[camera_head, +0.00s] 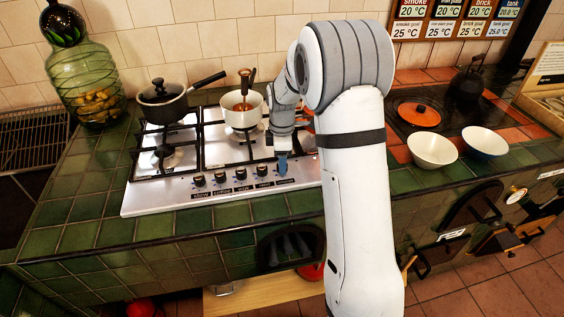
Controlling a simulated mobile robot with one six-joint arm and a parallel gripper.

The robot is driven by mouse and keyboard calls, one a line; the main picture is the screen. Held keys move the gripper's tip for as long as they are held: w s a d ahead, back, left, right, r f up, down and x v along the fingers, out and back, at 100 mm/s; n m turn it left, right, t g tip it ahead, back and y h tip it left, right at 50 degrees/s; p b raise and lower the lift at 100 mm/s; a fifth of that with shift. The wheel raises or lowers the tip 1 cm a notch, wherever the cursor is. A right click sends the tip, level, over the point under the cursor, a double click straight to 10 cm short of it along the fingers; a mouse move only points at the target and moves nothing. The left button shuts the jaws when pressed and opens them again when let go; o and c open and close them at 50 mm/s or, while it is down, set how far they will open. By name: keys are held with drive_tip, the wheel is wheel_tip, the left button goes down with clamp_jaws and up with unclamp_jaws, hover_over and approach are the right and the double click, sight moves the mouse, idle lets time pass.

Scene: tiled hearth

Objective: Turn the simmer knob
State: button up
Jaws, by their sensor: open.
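A silver gas hob (215,203) carries a row of several black knobs (240,174) along its front edge. Each has a small dark label below it; the print is too small for me to tell surely which one is the simmer knob. My white arm comes down from the right, and my gripper (282,165) points down at the right end of the row, with blue at its tip. It is open. It covers part of the rightmost knob, and I cannot tell whether it touches it.
A lidded dark saucepan (163,105) stands on the back left burner, its handle pointing right. A cream pot (241,118) stands behind my gripper. Two bowls (433,150) (485,142) sit on the right. A glass jar (86,82) stands at the left. Green tiles in front are clear.

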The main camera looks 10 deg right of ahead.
drive_tip(key=shift+f, duration=0.8)
drive_tip(key=shift+c, duration=0.5)
drive_tip(key=c, duration=0.9)
